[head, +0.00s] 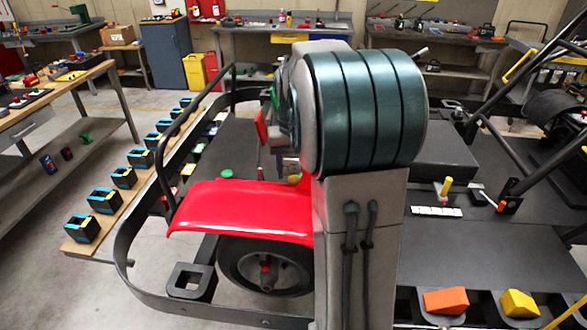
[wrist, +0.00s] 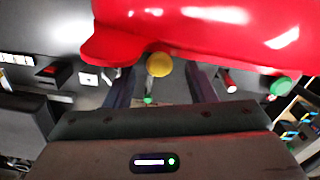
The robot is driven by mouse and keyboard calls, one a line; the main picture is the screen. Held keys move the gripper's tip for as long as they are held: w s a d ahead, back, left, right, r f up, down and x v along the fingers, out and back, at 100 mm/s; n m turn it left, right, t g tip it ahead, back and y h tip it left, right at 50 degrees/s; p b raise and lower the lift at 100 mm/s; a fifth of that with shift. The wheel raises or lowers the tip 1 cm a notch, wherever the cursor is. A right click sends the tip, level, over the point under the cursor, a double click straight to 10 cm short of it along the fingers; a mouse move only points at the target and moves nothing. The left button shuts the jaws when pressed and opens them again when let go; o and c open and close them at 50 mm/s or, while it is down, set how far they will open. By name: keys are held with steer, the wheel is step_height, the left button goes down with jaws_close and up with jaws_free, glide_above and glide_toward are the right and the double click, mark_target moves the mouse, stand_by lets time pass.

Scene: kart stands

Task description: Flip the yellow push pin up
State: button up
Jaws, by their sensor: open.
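In the wrist view a yellow push pin (wrist: 158,64) with a round head and pale stem shows at the edge of the red kart bodywork (wrist: 200,30). My gripper (wrist: 160,75) is open, with one dark finger on each side of the pin. Neither finger visibly touches it; the fingertips are partly hidden by the red panel. In the head view the yellow pin's head (head: 294,179) shows just over the red fender (head: 245,208), partly hidden by my arm. My gripper is hidden behind my arm there.
A green pin head shows near the fender (head: 226,173) and in the wrist view (wrist: 280,86). A black bumper bar (head: 128,215) curves around the kart's front. Dark open boxes (head: 105,200) line a wooden bench at left. Orange (head: 446,301) and yellow (head: 519,303) blocks sit at lower right.

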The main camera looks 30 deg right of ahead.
mark_target(294, 177)
steer(key=shift+f, duration=0.55)
jaws_close()
steer(key=shift+r+p, duration=0.55)
steer(key=shift+r, duration=0.35)
jaws_free()
step_height(294, 177, up, 14)
steer(key=b, duration=0.1)
steer(key=shift+f, duration=0.15)
